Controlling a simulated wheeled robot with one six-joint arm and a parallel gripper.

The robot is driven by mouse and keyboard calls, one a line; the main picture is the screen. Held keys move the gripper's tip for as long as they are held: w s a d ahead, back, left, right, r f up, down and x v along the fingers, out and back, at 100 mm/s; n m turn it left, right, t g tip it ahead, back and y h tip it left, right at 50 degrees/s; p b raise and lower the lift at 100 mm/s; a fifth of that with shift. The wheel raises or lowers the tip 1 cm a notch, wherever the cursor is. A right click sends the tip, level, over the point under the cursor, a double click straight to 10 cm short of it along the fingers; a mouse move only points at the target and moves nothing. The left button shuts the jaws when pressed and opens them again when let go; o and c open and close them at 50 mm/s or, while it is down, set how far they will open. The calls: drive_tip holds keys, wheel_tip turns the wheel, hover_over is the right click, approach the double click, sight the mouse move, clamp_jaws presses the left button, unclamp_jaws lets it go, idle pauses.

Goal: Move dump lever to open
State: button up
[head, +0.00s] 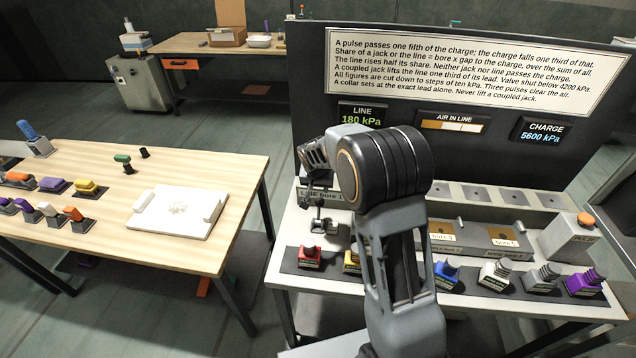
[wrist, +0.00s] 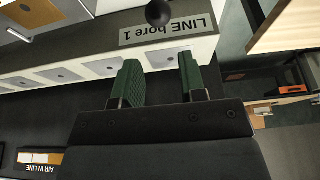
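No part is legibly marked as the dump lever. A dark round knob (wrist: 159,13), perhaps the end of a lever, shows at the top of the wrist view beside the "LINE bore 1" plate (wrist: 168,30). I cannot tell whether it is the dump lever or how it is set. My gripper (wrist: 160,65) has two green-padded fingers spread apart, with nothing between them. The knob lies beyond the fingertips, apart from them. In the head view my gripper (head: 318,190) hangs over the left end of the bench, and my arm hides part of the bench middle.
A panel (head: 460,80) with rules and readouts stands behind the bench: line 180 kPa, charge 5600 kPa. Coloured blocks, including red (head: 309,257), blue (head: 446,273) and purple (head: 584,284), line the bench front. A wooden table (head: 130,180) with coloured parts stands left, across a gap.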

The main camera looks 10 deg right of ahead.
sight(320, 198)
drive_tip(key=shift+b+x, duration=1.4)
drive_tip(key=shift+x, duration=2.9)
drive_tip(key=shift+s+r, duration=0.1)
drive_tip(key=shift+r, duration=0.05)
drive_tip(key=shift+f+b, duration=0.3)
drive_tip(key=shift+b, duration=0.1)
drive_tip(key=c, duration=0.5)
drive_tip(key=shift+o, duration=0.2)
drive_tip(key=s+a+b, duration=0.2)
drive_tip(key=s+b, duration=0.2)
drive_tip(key=s, duration=0.2)
drive_tip(key=shift+a+r+b, duration=0.25)
drive_tip(key=shift+r+b, duration=0.05)
drive_tip(key=shift+b, duration=0.1)
drive_tip(key=o, duration=0.8)
drive_tip(key=shift+c, duration=0.2)
